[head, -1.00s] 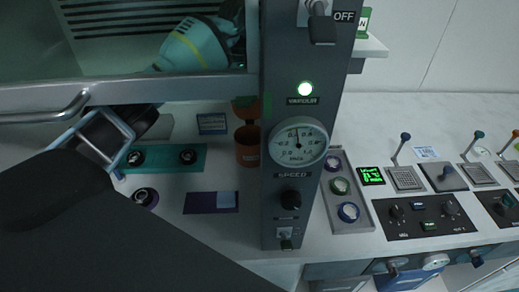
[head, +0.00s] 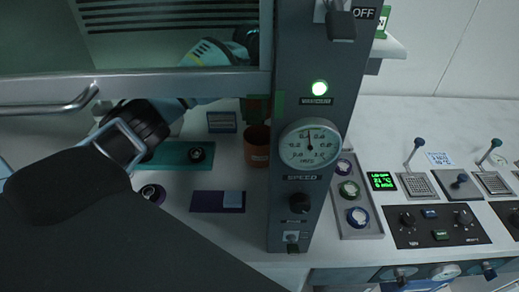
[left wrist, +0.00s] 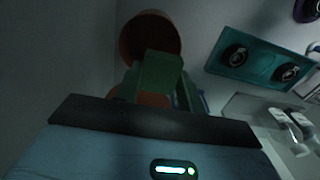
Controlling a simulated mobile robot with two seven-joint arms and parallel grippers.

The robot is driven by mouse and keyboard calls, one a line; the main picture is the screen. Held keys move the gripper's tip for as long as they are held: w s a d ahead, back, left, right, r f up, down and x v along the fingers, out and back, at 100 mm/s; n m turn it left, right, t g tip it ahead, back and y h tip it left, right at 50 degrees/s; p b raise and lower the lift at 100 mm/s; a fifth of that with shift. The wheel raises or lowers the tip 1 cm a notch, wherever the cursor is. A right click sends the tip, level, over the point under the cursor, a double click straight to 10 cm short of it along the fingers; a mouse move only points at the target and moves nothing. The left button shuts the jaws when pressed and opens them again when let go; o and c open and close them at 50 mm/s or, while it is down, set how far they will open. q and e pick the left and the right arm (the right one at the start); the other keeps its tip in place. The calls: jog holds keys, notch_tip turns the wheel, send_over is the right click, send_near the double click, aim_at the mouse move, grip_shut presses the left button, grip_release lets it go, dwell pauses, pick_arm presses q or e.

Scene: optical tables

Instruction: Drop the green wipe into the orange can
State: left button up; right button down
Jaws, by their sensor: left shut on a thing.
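The green wipe (left wrist: 158,72) shows in the left wrist view, held in my left gripper (left wrist: 156,100). It covers part of the orange can (left wrist: 150,32), whose round open mouth shows behind it. In the head view the orange can (head: 257,146) stands upright on the white bench, just left of the grey post. The green wipe (head: 258,108) is above its mouth there, below the sash bar. My left gripper is shut on the wipe and is partly hidden behind the sash bar and glass. My right gripper is in neither view.
The sash bar (head: 190,83) crosses above the can. The grey post (head: 302,215) with a gauge stands close to its right. A teal plate with knobs (head: 180,155), a small sign (head: 222,122) and a purple pad (head: 208,202) lie to its left.

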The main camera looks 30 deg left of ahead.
pick_arm(q)
jog(key=o, duration=1)
jog(key=shift+r, duration=0.1)
notch_tip(320, 180, up, 7)
jog(key=shift+f+b, duration=0.2)
jog(key=shift+b, duration=0.1)
jog(key=shift+r, duration=0.55)
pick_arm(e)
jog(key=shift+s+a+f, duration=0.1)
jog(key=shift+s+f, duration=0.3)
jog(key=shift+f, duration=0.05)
pick_arm(q)
jog(key=shift+f, duration=0.1)
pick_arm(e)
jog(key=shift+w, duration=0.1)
